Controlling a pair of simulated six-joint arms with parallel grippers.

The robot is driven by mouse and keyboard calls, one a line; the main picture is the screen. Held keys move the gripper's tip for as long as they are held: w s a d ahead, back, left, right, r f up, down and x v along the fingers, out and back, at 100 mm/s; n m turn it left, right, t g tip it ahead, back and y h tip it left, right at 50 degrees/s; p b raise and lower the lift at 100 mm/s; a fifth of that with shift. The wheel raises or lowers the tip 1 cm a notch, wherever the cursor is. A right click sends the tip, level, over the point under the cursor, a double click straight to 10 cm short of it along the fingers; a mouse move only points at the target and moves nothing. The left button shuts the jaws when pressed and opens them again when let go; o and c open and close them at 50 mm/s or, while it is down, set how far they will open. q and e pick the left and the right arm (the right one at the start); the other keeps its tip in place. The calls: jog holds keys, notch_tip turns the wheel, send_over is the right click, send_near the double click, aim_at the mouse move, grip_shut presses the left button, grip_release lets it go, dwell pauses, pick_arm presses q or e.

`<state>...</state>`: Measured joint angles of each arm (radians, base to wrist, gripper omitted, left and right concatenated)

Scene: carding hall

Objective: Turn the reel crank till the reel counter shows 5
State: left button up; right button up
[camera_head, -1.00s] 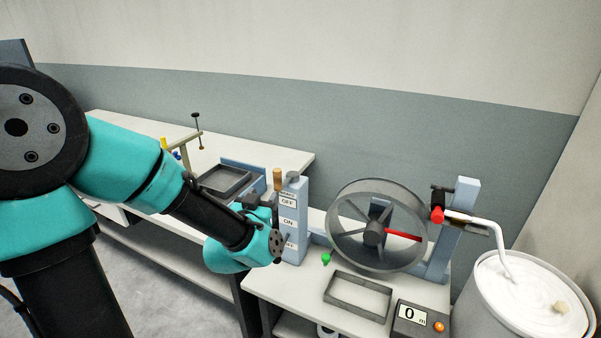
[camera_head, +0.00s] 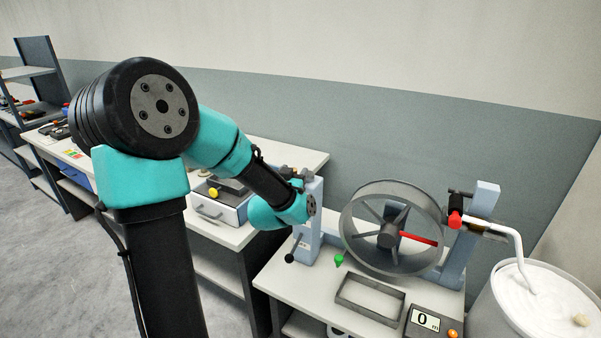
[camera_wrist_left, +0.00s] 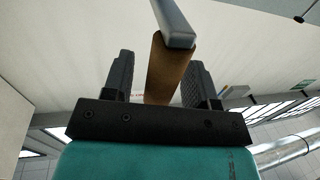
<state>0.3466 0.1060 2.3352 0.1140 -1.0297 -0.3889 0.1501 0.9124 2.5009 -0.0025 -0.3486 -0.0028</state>
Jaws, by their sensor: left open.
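The reel (camera_head: 343,225) is a grey spoked drum with one red spoke, on the bench at the right. The reel counter (camera_head: 425,319) in front of it reads 0 m. My left gripper (camera_head: 293,178) is at the top of the blue-grey post left of the reel, partly hidden by my wrist. In the left wrist view my gripper (camera_wrist_left: 160,80) is open, with a brown wooden handle (camera_wrist_left: 168,68) between its fingers. A grey arm (camera_wrist_left: 174,22) joins the handle's end. I cannot tell whether the fingers touch it. In the head view the handle is hidden. My right gripper is not in view.
A black-knobbed lever (camera_head: 290,257) stands low on the post, near a green pointer (camera_head: 339,259). An empty grey tray (camera_head: 370,298) lies before the reel. A white-filled drum (camera_head: 535,300) stands at the right. A second bench (camera_head: 240,237) is behind my arm.

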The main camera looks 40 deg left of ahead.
pick_arm(q)
jog(key=shift+w+a, duration=0.25)
jog(key=shift+w, duration=0.25)
grip_shut()
